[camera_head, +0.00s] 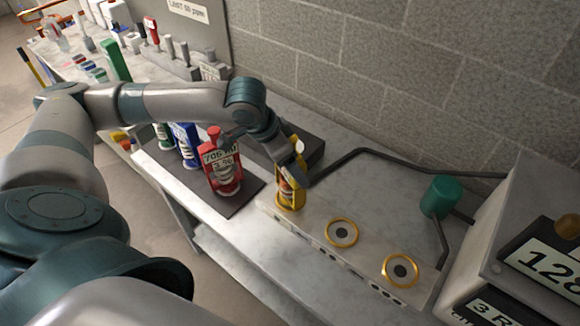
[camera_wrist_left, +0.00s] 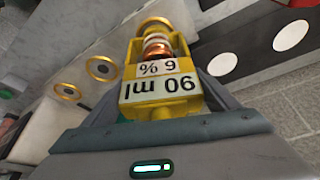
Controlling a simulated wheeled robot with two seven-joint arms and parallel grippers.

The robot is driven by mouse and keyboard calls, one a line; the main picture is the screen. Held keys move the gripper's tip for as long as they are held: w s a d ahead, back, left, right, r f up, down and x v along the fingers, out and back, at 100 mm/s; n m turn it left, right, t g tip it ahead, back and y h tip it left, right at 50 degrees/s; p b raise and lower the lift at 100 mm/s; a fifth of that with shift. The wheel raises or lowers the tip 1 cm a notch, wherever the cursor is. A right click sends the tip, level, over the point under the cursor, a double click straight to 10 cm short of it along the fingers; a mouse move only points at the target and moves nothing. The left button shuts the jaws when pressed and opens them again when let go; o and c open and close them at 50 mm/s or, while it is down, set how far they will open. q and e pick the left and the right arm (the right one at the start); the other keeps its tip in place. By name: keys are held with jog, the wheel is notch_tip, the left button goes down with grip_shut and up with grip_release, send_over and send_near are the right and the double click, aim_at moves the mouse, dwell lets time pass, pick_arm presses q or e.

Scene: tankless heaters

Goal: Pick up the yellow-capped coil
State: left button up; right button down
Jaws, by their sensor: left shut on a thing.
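The yellow-capped coil (camera_head: 289,195) is a yellow frame around a copper-coloured coil. It is upright at the left end of the pale panel with round gold-ringed sockets. I cannot tell whether it touches the panel. My left gripper (camera_head: 293,176) comes from above and is shut on the coil's upper part, partly hiding it. In the left wrist view the coil (camera_wrist_left: 158,48) lies between the fingers (camera_wrist_left: 163,98), its label reading "90 ml" and "6 %". My right gripper is not in view.
Two gold-ringed sockets (camera_head: 342,232) (camera_head: 400,270) lie to the right. A red coil unit (camera_head: 222,170) and a blue one (camera_head: 187,145) stand on a dark mat to the left. A green-capped pipe (camera_head: 440,197) and a grey box with displays (camera_head: 540,230) are at the right.

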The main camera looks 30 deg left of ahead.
pick_arm(q)
jog(key=shift+w+r, duration=0.1)
jog(key=shift+r, duration=0.35)
jog(key=r, duration=0.1)
jog(key=d+r+b, duration=0.1)
jog(key=r, duration=0.1)
jog(key=s+d+r+b, duration=0.1)
jog(key=s+d+r, duration=0.1)
jog(key=d+r, duration=0.4)
jog(key=d, duration=0.4)
jog(key=shift+s+d+r+b, duration=0.2)
jog(key=shift+s+r+b, duration=0.05)
jog(key=shift+r+b, duration=0.15)
jog(key=shift+w, duration=0.15)
